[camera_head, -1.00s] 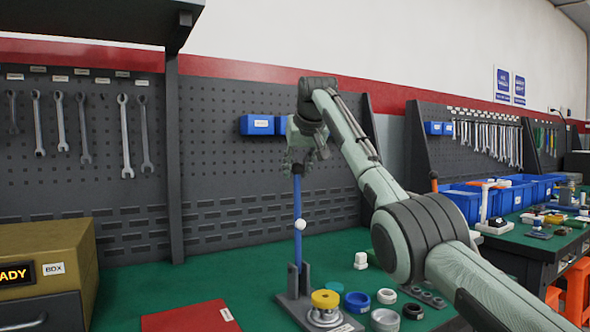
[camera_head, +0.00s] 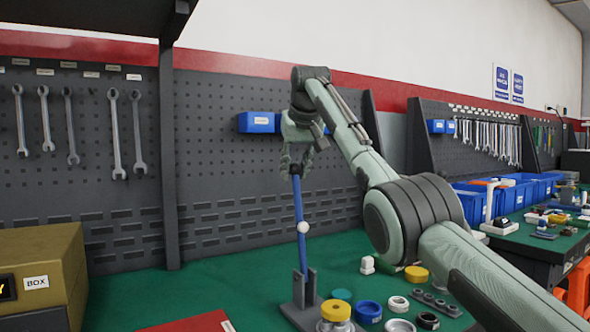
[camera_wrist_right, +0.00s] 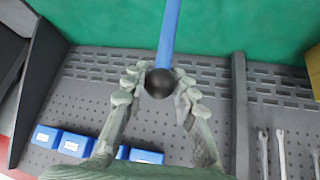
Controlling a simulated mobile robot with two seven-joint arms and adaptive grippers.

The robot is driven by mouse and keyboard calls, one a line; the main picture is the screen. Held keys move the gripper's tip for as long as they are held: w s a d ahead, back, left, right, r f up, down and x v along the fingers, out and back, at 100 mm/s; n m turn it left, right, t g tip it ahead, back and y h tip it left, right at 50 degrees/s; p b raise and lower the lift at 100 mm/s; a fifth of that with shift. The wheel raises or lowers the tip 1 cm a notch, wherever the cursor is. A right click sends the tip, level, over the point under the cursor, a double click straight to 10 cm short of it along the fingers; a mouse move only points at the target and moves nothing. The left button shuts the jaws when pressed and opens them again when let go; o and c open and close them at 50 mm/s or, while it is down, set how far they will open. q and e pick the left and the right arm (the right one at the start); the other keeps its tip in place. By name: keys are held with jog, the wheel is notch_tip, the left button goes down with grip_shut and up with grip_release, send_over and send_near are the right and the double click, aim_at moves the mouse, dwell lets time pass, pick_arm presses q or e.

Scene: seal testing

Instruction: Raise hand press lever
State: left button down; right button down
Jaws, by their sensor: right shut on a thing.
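The hand press stands on the green bench, with its blue lever (camera_head: 300,215) pointing nearly straight up and leaning slightly left at the top. A white ball sits partway along the lever. The press base (camera_head: 303,303) is grey, with a yellow round part (camera_head: 335,310) beside it. My right gripper (camera_head: 296,170) is at the lever's top end, shut on it. In the right wrist view, the lever's black ball knob (camera_wrist_right: 159,83) sits between the fingers of the gripper (camera_wrist_right: 155,92). My left gripper is not in view.
A brown box (camera_head: 45,270) stands at the left, with a red mat (camera_head: 195,322) at the front. Several rings and caps, including a blue ring (camera_head: 368,311), lie right of the press. A pegboard with wrenches (camera_head: 138,130) stands behind.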

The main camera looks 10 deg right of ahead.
jog(key=c, duration=1.3)
grip_release()
jog(key=shift+w+a+r, duration=0.15)
jog(key=shift+a+r, duration=0.05)
jog(key=shift+o, duration=0.5)
jog(key=shift+d+f, duration=0.1)
jog(key=v, duration=1.2)
jog(key=shift+f, duration=0.1)
